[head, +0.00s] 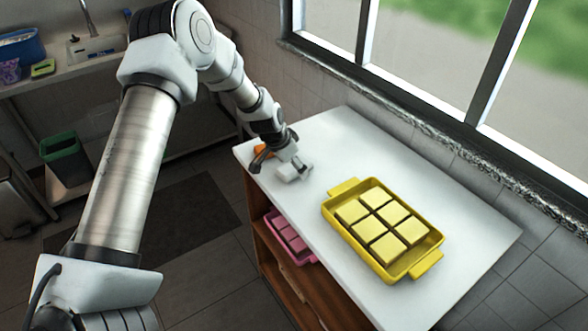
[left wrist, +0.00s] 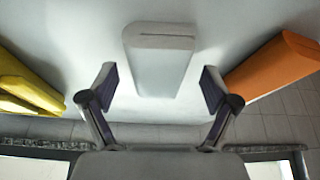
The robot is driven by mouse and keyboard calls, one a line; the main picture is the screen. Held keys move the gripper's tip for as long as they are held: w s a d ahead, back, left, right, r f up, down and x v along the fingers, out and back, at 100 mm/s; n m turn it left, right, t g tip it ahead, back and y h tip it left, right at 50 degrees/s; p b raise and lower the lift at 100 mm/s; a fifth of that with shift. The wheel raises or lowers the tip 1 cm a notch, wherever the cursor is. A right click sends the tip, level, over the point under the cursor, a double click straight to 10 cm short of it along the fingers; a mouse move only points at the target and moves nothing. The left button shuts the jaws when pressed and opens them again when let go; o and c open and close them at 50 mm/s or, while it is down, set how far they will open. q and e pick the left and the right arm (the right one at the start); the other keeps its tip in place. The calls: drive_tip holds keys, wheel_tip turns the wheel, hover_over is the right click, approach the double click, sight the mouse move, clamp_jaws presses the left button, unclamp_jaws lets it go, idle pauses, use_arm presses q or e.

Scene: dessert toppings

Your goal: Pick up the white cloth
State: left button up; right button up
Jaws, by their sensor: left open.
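The white cloth (left wrist: 160,50) is a folded, block-like bundle lying on the white tabletop. In the left wrist view it is at upper centre, its near end reaching between the fingers. In the head view the cloth (head: 289,173) is a small pale shape at the table's far left end, partly hidden by my gripper. My left gripper (left wrist: 158,88) is open, with one finger on each side of the cloth's near end and a gap on both sides. It also shows in the head view (head: 283,164). My right gripper is not in view.
An orange item (left wrist: 275,68) lies close to the right finger in the wrist view. A yellow tray (head: 433,238) with several yellow squares stands mid-table. A pink tray (head: 308,259) sits on the shelf below. A window and tiled wall border the table. The table's front right is clear.

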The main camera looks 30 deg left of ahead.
use_arm(q)
drive_tip(key=shift+w+d+f, duration=0.1)
drive_tip(key=shift+d+f, duration=0.1)
drive_tip(key=shift+a, duration=0.1)
drive_tip(key=shift+c, duration=0.3)
drive_tip(key=c, duration=1.1)
